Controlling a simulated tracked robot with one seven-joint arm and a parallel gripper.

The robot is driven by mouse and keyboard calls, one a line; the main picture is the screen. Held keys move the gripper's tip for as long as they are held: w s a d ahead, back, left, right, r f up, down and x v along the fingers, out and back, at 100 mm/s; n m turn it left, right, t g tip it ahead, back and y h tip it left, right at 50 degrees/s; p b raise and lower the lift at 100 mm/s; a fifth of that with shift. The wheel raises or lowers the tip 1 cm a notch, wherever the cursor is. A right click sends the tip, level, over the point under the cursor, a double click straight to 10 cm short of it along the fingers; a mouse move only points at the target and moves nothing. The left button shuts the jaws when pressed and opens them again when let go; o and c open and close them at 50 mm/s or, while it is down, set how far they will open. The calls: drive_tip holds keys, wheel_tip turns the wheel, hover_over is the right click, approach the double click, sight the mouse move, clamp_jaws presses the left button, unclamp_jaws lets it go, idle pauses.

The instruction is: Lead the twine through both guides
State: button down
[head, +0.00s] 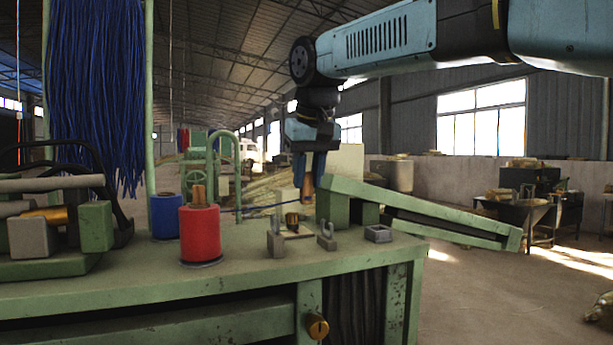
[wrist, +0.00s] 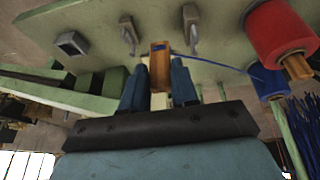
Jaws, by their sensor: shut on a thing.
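My gripper (head: 308,178) hangs above the green bench, pointing down. It is shut on a small wooden handle (head: 308,188); the wrist view shows the handle (wrist: 160,68) between the two blue fingers. Blue twine (head: 265,208) runs from the handle leftward toward the blue spool (head: 165,217). Two small grey guides stand on the bench, one left (head: 275,243) and one right (head: 326,236), in front of the gripper. In the wrist view the twine (wrist: 215,65) passes close by the tip of one guide (wrist: 190,30); it appears outside both guides.
A red spool (head: 200,234) stands in front of the blue one. A square grey socket (head: 378,233) sits right of the guides. A sloping green beam (head: 440,211) rises behind it. A brass piece (head: 292,221) sits between the guides.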

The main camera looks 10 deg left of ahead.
sight(308, 195)
drive_tip(key=shift+f, duration=0.1)
drive_tip(key=shift+f, duration=2.05)
drive_tip(key=shift+r, duration=1)
drive_tip(key=w+d, duration=0.9)
drive_tip(key=w, duration=0.2)
drive_tip(key=shift+d, duration=0.15)
wheel_tip(308, 195, down, 5)
drive_tip(key=shift+r, duration=0.2)
idle(0.6)
